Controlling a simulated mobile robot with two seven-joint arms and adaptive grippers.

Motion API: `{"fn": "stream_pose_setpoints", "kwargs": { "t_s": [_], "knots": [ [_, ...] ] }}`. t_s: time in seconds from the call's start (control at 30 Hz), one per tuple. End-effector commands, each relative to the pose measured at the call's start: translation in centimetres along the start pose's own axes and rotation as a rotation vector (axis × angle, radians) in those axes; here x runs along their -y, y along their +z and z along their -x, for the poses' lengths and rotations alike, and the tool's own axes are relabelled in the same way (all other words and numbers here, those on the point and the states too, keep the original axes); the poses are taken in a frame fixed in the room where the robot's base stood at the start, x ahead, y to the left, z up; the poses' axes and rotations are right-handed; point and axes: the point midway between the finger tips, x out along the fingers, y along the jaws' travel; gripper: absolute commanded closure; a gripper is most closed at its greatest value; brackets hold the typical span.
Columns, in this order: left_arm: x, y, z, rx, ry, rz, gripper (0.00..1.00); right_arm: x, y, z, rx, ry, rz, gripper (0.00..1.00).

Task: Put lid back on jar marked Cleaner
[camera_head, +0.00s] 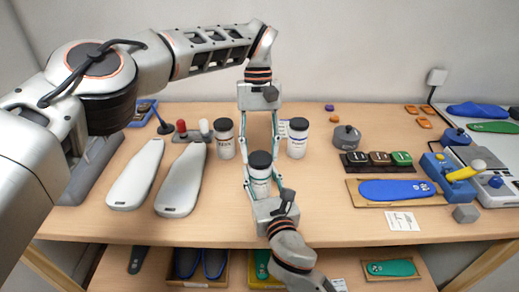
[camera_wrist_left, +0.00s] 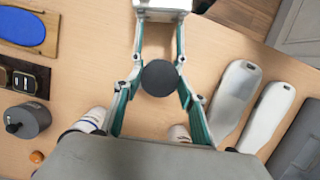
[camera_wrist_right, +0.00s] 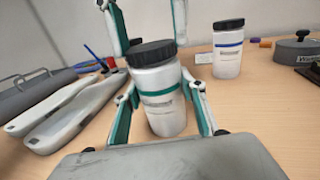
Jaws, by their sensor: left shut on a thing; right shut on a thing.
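A white jar (camera_head: 260,188) with a green band stands upright at the front middle of the table; its label is too small to read. My right gripper (camera_head: 259,180) reaches in from the front and is shut around its body; the jar (camera_wrist_right: 166,120) fills the middle of the right wrist view. A black lid (camera_head: 260,160) is at the jar's mouth, with no clear gap in the right wrist view (camera_wrist_right: 152,53); I cannot tell if it is fully seated. My left gripper (camera_wrist_left: 160,80) comes from behind and is shut on the lid's sides.
Two other lidded jars stand behind, one left (camera_head: 225,143) and one with a blue band right (camera_head: 297,142). Two pale shoe lasts (camera_head: 183,180) lie left. A grey lidded pot (camera_head: 346,138), a dark rack (camera_head: 376,162) and a blue insole (camera_head: 396,189) lie right.

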Motion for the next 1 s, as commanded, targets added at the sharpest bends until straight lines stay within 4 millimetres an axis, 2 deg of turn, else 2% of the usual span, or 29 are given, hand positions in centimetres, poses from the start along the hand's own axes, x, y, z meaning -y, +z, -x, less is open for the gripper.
{"fn": "stream_pose_setpoints", "kwargs": {
  "t_s": [0.23, 0.27, 0.3, 0.73, 0.87, 1.0],
  "knots": [
    [0.0, 0.1, 0.0, 0.002, 0.001, 0.0, 0.67, 0.1, -0.1, 0.0, -0.001, -0.003, -0.001, 1.0],
    [0.0, 0.1, 0.0, 0.002, 0.001, 0.0, 0.51, 0.1, -0.1, 0.0, -0.002, -0.003, -0.001, 1.0],
    [0.0, 0.1, 0.0, 0.002, 0.001, 0.0, 0.42, 0.1, -0.1, 0.0, -0.002, -0.003, -0.001, 1.0],
    [-0.2, 0.5, -0.2, 0.016, 0.0, 0.034, 0.45, 0.1, -0.1, 0.0, -0.001, -0.001, 0.0, 1.0],
    [-0.6, 2.0, -0.7, 0.061, -0.007, 0.154, 0.45, 0.1, -0.1, 0.0, -0.001, -0.001, 0.0, 1.0],
    [-1.4, 2.5, -1.3, 0.061, -0.008, 0.34, 0.45, 0.1, -0.1, 0.0, -0.001, -0.001, 0.0, 1.0]
  ]
}}
